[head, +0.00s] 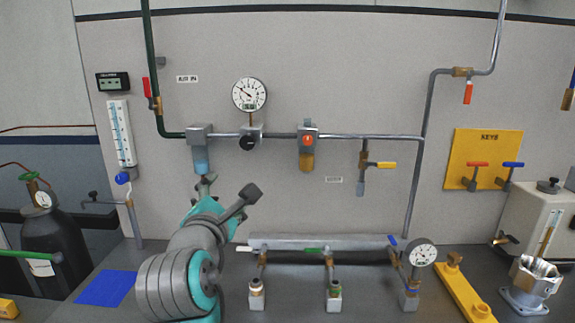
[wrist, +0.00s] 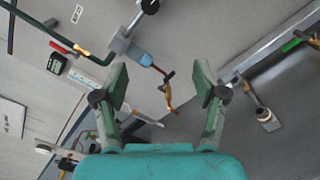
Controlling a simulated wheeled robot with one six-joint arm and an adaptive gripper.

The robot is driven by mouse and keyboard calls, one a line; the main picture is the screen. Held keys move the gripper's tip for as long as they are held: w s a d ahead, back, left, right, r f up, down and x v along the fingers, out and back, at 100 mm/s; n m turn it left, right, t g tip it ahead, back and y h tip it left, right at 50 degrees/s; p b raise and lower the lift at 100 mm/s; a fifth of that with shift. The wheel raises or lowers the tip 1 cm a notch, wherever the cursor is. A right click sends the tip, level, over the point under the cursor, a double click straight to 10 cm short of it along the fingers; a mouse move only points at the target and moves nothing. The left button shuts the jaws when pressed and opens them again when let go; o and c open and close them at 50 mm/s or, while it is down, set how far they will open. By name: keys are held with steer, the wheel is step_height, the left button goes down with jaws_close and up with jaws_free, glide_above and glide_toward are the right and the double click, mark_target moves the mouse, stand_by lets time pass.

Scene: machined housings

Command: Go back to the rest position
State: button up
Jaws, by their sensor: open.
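My gripper (wrist: 160,82) is open and empty in the wrist view, its two green-padded fingers wide apart. In the head view my gripper (head: 228,190) is raised left of centre, in front of the wall and below the blue-bowled filter (head: 201,155). Nothing is held between the fingers. My grey and teal arm hides part of the bench below it. In the wrist view the wall pipework shows tilted beyond the fingers, with the filter bowl (wrist: 146,59) above the gap.
A manifold bar (head: 320,242) with several valves stands right of my arm. A blue mat (head: 106,288) lies left, near a dark gas cylinder (head: 55,243). A yellow bracket (head: 465,292) and metal housing (head: 533,283) stand right.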

steer(key=s+d+f+m+y, duration=0.15)
steer(key=d+f, duration=0.25)
steer(key=f, duration=0.6)
steer(key=s+d+f+m+g, duration=0.1)
steer(key=s+d+f+m, duration=0.2)
steer(key=f, duration=0.6)
steer(key=s+d+f+m+y, duration=0.1)
steer(key=s+d+f, duration=0.1)
steer(key=d+f, duration=0.6)
steer(key=s+d+f+m+g, duration=0.1)
steer(key=s+d+f+m, duration=0.2)
steer(key=s+f, duration=0.65)
steer(key=s+d+f+m, duration=0.3)
steer(key=s+d+m, duration=0.1)
steer(key=s, duration=0.5)
steer(key=s+d+f+m, duration=0.4)
steer(key=s, duration=0.4)
steer(key=s+d+r+m+h, duration=0.1)
steer(key=s+d+r+m, duration=0.1)
steer(key=s+m, duration=0.3)
steer(key=s+d+r+m+g+h, duration=0.1)
steer(key=s+m, duration=0.4)
steer(key=s, duration=0.7)
steer(key=shift+s+d+r, duration=0.2)
steer(key=shift+d+r, duration=0.5)
steer(key=shift+r, duration=0.3)
